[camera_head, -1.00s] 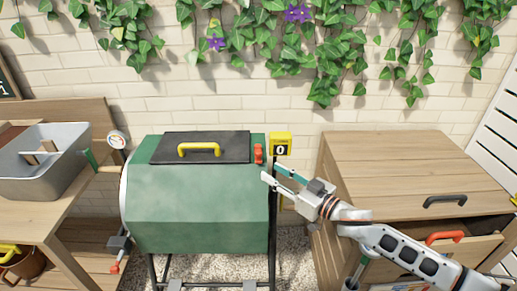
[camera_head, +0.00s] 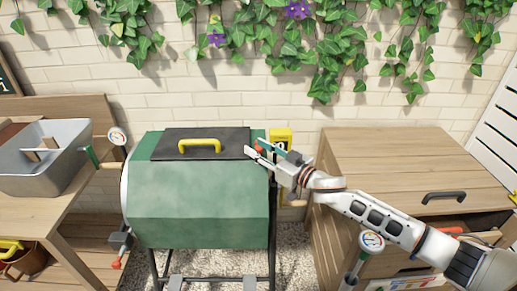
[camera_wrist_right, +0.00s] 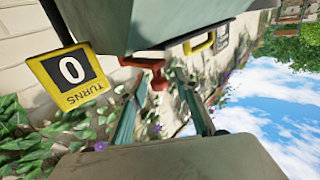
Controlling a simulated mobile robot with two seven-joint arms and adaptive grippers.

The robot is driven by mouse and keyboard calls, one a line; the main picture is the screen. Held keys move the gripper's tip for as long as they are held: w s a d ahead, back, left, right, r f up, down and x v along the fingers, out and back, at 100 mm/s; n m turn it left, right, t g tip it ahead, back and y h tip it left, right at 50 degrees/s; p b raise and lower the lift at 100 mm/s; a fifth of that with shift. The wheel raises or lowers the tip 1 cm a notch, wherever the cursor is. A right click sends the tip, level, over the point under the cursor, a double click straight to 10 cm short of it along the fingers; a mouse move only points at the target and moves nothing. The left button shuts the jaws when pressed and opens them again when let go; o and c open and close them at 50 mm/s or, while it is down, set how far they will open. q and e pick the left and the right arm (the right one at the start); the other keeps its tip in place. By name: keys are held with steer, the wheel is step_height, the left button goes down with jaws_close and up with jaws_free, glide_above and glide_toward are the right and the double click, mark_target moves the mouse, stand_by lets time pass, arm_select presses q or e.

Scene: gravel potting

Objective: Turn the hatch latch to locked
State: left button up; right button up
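The green drum (camera_head: 200,205) stands on a dark frame in the head view. Its dark hatch (camera_head: 170,148) has a yellow handle (camera_head: 199,146) and lies closed on top. The orange-red hatch latch (camera_head: 260,149) is at the hatch's right end, mostly hidden by my right gripper (camera_head: 254,148). In the right wrist view the red latch (camera_wrist_right: 157,76) shows between the tips of the right gripper's two parted fingers (camera_wrist_right: 160,80). The gripper is open around the latch; I cannot tell whether either finger touches it. My left gripper is in neither view.
A yellow turns counter (camera_head: 281,136) stands right behind the gripper; it reads 0 in the wrist view (camera_wrist_right: 71,71). A wooden cabinet (camera_head: 400,165) is on the right. A grey tub (camera_head: 45,165) sits on the left bench. Ivy hangs on the back wall.

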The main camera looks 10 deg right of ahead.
steer(key=shift+c, duration=0.4)
jaws_close()
